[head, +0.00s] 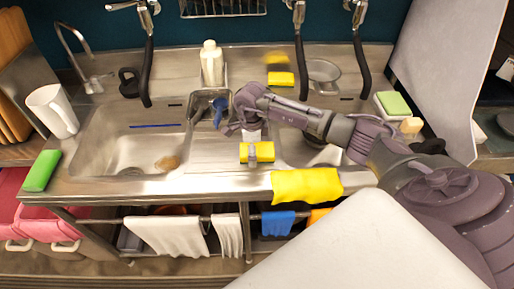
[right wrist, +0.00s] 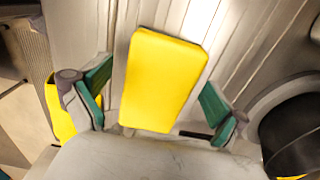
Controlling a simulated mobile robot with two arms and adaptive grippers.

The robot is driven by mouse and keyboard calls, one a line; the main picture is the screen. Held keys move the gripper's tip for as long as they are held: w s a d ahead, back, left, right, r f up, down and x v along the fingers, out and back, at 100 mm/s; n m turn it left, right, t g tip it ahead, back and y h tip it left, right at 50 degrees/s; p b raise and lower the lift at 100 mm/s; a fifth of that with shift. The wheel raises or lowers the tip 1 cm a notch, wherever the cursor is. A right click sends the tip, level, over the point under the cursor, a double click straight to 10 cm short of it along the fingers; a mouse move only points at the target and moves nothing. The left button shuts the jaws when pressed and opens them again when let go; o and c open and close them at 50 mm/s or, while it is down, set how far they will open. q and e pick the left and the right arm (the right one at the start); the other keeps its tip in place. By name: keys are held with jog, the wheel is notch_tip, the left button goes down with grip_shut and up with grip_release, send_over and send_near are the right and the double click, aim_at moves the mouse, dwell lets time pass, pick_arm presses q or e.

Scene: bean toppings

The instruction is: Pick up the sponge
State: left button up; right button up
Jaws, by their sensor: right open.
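A yellow sponge (head: 264,151) lies on the ribbed steel drainboard between the sinks in the head view. In the right wrist view the yellow sponge (right wrist: 164,80) shows large between the two fingers. My right gripper (head: 251,152) points down over this sponge, partly covering it in the head view. Its teal-padded fingers (right wrist: 156,92) are open, one on each side of the sponge, with gaps visible between pads and sponge. I cannot tell how far the fingertips are above the drainboard. My left gripper is not in view.
Green sponges lie at the counter's left (head: 41,171) and right (head: 393,103). Another yellow sponge (head: 281,79) is at the back. A yellow cloth (head: 307,186) hangs over the front edge. A white bottle (head: 211,63) and white pitcher (head: 53,110) stand by the left sink (head: 110,150).

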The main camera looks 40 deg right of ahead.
jog(key=c, duration=1.1)
jog(key=shift+c, duration=0.3)
jog(key=shift+r+b, duration=0.4)
jog(key=shift+r, duration=0.1)
notch_tip(320, 180, up, 3)
jog(key=shift+w+f+b, duration=0.1)
jog(key=shift+f+b, duration=0.1)
jog(key=shift+b, duration=0.6)
jog(key=s+d+r+b, duration=0.3)
jog(key=s+r, duration=0.4)
jog(key=s, duration=0.4)
jog(key=shift+d+r+b, duration=0.15)
jog(key=shift+d+b, duration=0.15)
jog(key=shift+d, duration=0.35)
